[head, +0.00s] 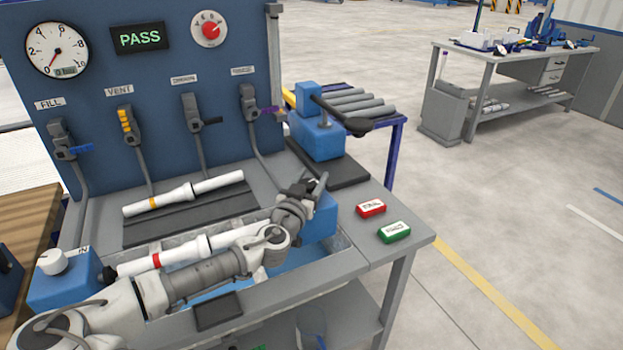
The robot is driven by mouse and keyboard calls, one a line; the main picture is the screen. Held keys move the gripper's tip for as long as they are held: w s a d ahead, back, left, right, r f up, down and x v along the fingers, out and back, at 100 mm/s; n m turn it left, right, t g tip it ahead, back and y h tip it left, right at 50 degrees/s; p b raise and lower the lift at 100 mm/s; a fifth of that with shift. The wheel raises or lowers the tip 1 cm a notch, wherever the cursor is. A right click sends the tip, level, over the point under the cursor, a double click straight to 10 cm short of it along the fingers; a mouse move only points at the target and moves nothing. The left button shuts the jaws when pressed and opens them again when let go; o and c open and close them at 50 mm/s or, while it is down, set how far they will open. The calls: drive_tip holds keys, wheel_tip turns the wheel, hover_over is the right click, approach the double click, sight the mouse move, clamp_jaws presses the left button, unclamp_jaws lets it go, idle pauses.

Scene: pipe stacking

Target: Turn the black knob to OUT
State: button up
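My gripper (312,188) reaches over the blue block (322,216) at the right end of the bench trough. Its dark fingers point up and to the right, and whether they are open or shut is unclear. No black knob shows clearly at that block, as my gripper and wrist cover part of it. A small dark piece (108,275) sits at the left end of the lower white pipe (173,256), which has a red band. The left blue block (62,287) carries a white knob (52,262) beside a label reading IN.
A white pipe with a yellow band (160,202) lies on the dark mat. Red (371,208) and green (394,232) blocks lie on the right bench top. The back panel (105,75) holds a gauge, a PASS display, a red dial (211,30) and several valves.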

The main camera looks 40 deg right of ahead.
clamp_jaws()
